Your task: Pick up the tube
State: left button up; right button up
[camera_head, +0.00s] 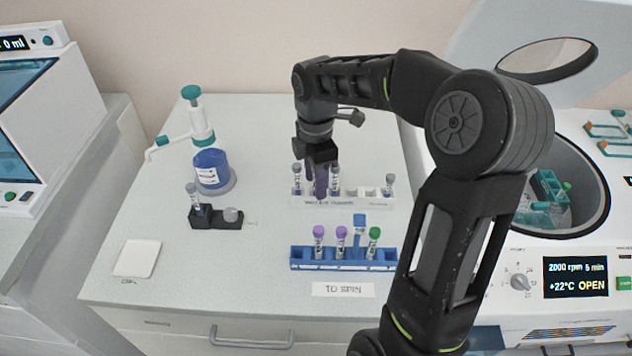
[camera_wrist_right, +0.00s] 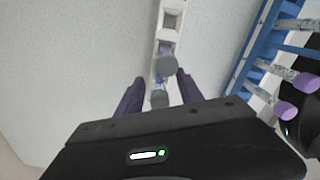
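The white rack (camera_head: 350,202) stands in the middle of the bench and holds grey-capped tubes: one at the left (camera_head: 297,178), one just right of my fingers (camera_head: 335,178) and one near the right end (camera_head: 389,184). My right gripper (camera_head: 316,184) reaches down over the left part of this rack. In the right wrist view its two dark fingers (camera_wrist_right: 161,84) are apart, with one grey cap (camera_wrist_right: 159,99) between them and another grey cap (camera_wrist_right: 166,64) just beyond the tips. I cannot tell whether the fingers touch a tube. My left gripper is not in view.
A blue rack (camera_head: 300,265) in front holds purple-capped tubes and a green-capped tube. A dispenser bottle (camera_head: 211,170) and a small black holder (camera_head: 205,218) stand at left. The open centrifuge (camera_head: 590,265) is at right. The bench's front left is mostly clear.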

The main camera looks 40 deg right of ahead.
grip_shut()
dwell(0.4)
notch_tip(320, 180, up, 10)
dwell(0.5)
jog(key=shift+r, duration=0.1)
dwell(0.4)
notch_tip(320, 180, up, 4)
jog(key=p, duration=0.4)
dwell(0.6)
